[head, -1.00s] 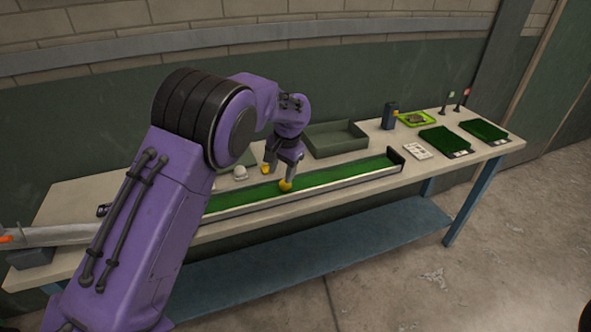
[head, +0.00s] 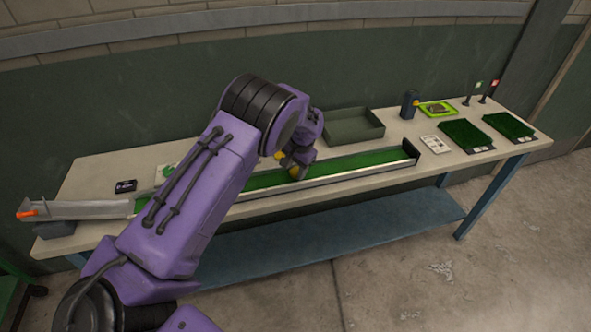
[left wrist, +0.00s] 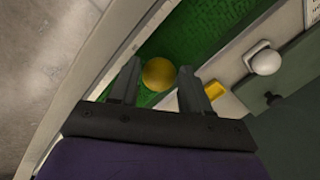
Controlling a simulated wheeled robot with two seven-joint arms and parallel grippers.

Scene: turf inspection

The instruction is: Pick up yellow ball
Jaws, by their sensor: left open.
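The yellow ball (head: 294,172) lies on the green turf of a long narrow trough (head: 350,162), partly hidden by my left gripper in the head view. In the left wrist view the ball (left wrist: 159,74) shows between the two dark fingers, with the turf around it. My left gripper (left wrist: 160,82) is open, with one finger on each side of the ball. In the head view my left gripper (head: 296,161) is over the trough. My right gripper is not in view.
A small yellow piece (left wrist: 213,90) and a white knob-like ball (left wrist: 265,62) are beside the trough. A grey-green tray (head: 345,128) stands behind it. A metal ramp (head: 75,208) is at the left; green turf trays (head: 466,134) are at the right.

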